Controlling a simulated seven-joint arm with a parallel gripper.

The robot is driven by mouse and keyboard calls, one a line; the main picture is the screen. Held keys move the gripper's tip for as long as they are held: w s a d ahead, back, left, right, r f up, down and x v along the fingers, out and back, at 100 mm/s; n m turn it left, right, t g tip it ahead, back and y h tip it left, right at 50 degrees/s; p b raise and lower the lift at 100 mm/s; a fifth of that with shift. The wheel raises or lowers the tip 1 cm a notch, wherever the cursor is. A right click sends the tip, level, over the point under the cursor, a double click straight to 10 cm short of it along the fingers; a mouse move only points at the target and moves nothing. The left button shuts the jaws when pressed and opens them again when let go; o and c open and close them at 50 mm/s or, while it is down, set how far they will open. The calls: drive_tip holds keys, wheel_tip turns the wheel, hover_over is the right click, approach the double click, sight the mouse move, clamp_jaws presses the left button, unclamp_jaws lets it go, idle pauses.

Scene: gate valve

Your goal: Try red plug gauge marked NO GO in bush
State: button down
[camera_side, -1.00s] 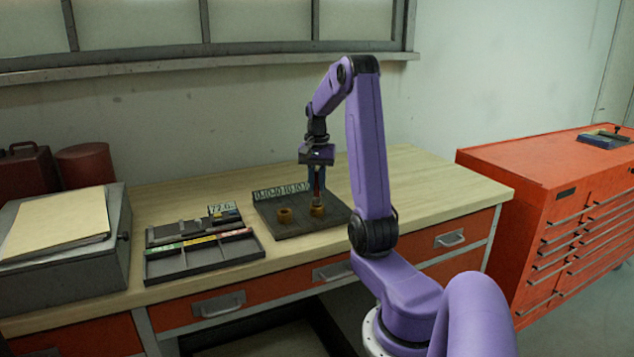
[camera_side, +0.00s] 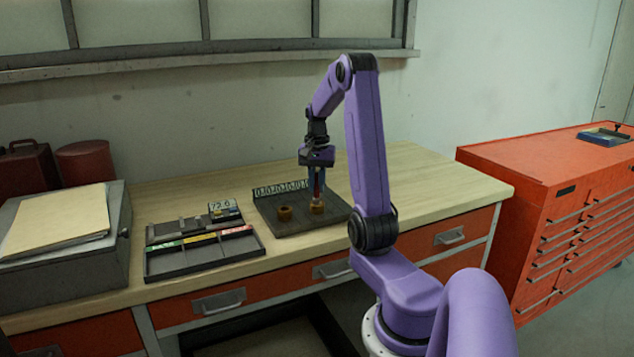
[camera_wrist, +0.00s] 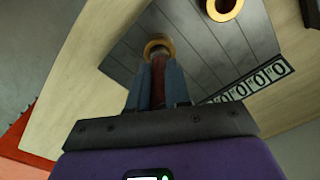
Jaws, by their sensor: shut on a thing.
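My gripper (camera_side: 317,193) points down over the grey plate and is shut on the red plug gauge (camera_wrist: 160,66). The gauge is upright between the fingers, and its lower end is at the right-hand brass bush (camera_side: 317,208). In the wrist view the gauge covers part of that bush's ring (camera_wrist: 153,43); I cannot tell whether its tip is inside the bore or only at its mouth. A second brass bush (camera_side: 285,213) stands to the left on the plate, apart from the gripper. The NO GO marking is not readable.
The grey plate (camera_side: 290,231) has a strip of numbers (camera_side: 280,189) along its back edge. The bench (camera_side: 430,180) is clear at right.

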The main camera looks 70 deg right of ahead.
drive_tip(key=shift+f, duration=0.65)
idle(0.6)
drive_tip(key=shift+r, duration=1.75)
idle(0.4)
drive_tip(key=shift+r, duration=2.45)
drive_tip(key=shift+r, duration=0.1)
